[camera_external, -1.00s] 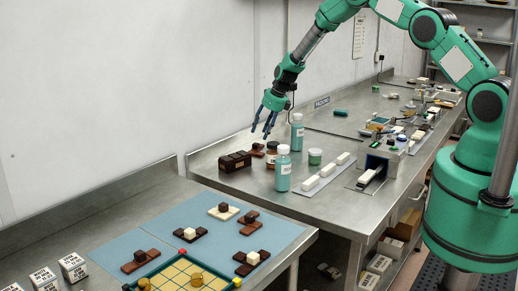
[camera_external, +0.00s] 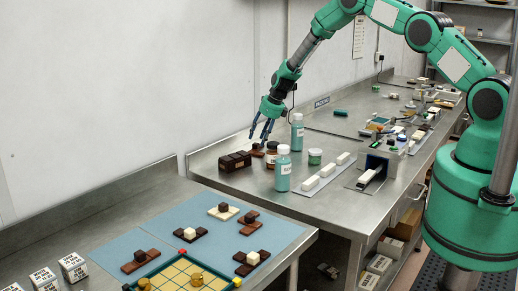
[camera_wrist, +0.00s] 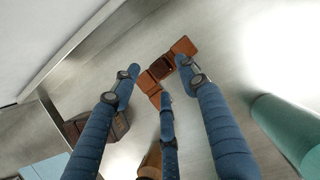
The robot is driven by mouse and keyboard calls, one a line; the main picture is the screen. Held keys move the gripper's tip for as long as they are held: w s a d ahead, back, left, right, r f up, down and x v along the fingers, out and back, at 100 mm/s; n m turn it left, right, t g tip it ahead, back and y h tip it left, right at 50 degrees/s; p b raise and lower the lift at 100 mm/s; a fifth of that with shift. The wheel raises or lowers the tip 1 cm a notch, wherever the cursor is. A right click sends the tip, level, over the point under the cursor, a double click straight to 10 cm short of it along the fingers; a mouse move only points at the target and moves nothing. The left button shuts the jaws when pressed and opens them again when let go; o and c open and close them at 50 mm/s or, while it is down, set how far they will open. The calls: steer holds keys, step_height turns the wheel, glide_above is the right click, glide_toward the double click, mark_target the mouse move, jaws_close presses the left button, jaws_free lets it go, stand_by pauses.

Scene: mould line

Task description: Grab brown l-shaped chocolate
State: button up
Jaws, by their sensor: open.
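The brown l-shaped chocolate (camera_external: 257,151) lies on the steel bench, below my gripper, between a dark brown block and a small jar. In the wrist view the chocolate (camera_wrist: 183,47) shows as joined reddish-brown squares with a darker brown piece on it. My gripper (camera_external: 262,136) has blue fingers pointing down, spread apart and empty. In the wrist view my gripper's fingertips (camera_wrist: 160,80) lie around the chocolate's picture, and one finger hides part of it. I cannot tell how far above it they are.
The dark brown block (camera_external: 235,161) stands left of the chocolate, and the brown jar (camera_external: 272,158) stands close on its right. Teal bottles (camera_external: 283,170) stand further right. A wall (camera_external: 150,80) rises behind the bench. The front table (camera_external: 110,215) holds more chocolate pieces on blue mats.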

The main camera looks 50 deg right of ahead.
mark_target(260, 148)
steer(key=shift+x, duration=1.5)
steer(key=shift+s, duration=0.1)
steer(key=shift+c, duration=0.5)
jaws_close()
